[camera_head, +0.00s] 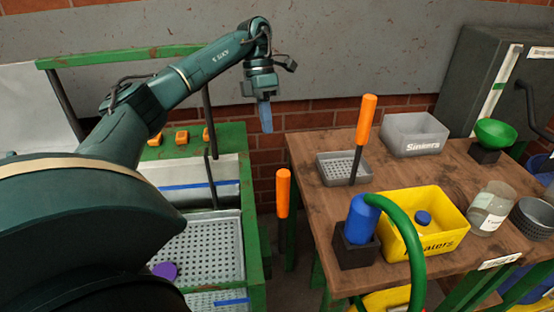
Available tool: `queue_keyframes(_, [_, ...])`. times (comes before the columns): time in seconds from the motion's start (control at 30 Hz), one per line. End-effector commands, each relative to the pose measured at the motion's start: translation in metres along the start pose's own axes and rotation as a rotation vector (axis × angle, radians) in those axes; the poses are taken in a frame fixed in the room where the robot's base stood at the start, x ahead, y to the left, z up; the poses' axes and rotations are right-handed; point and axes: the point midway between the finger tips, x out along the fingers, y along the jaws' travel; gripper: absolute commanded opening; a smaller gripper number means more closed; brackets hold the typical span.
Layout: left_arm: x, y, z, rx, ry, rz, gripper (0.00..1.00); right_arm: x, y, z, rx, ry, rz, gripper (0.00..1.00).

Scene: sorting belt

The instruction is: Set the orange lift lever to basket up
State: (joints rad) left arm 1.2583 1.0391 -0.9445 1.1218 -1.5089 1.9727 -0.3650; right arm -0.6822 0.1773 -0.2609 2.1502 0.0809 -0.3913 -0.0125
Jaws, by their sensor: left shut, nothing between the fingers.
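Two orange lever handles show. One orange handle (366,119) stands nearly upright on a black rod by the grey perforated tray on the wooden table. The other orange handle (283,193) is lower, in the gap between the belt frame and the table; I cannot tell which is the lift lever. My left gripper (265,118) points down with its blue fingers shut and empty. It appears above and left of the lower handle and left of the upper one, apart from both. My right gripper is not in view.
A perforated metal basket (205,248) with a purple disc (165,271) lies at lower left inside a green frame (253,225). The wooden table (310,165) carries a yellow bin (452,205), a grey bin (414,148), a blue bottle (361,218), a glass jar (490,210) and a green funnel (503,134).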

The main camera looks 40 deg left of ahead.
Motion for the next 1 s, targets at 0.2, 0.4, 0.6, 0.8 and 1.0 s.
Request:
queue_keyframes(0.2, [0.029, 0.0, -0.001, 0.001, 0.005, -0.002, 0.0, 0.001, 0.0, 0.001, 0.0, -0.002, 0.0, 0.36])
queue_keyframes(0.4, [0.073, -0.001, -0.001, 0.001, 0.006, -0.002, 0.0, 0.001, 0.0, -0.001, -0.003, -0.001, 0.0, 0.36])
queue_keyframes(0.6, [0.101, -0.011, -0.001, 0.004, 0.002, -0.001, 0.0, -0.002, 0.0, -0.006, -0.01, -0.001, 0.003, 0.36])
queue_keyframes(0.8, [0.11, -0.031, 0.0, 0.002, 0.001, 0.0, 0.0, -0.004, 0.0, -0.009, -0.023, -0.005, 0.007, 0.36])
queue_keyframes(1.0, [0.113, -0.037, 0.0, 0.0, 0.0, -0.001, 0.0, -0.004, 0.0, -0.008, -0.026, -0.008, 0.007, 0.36])
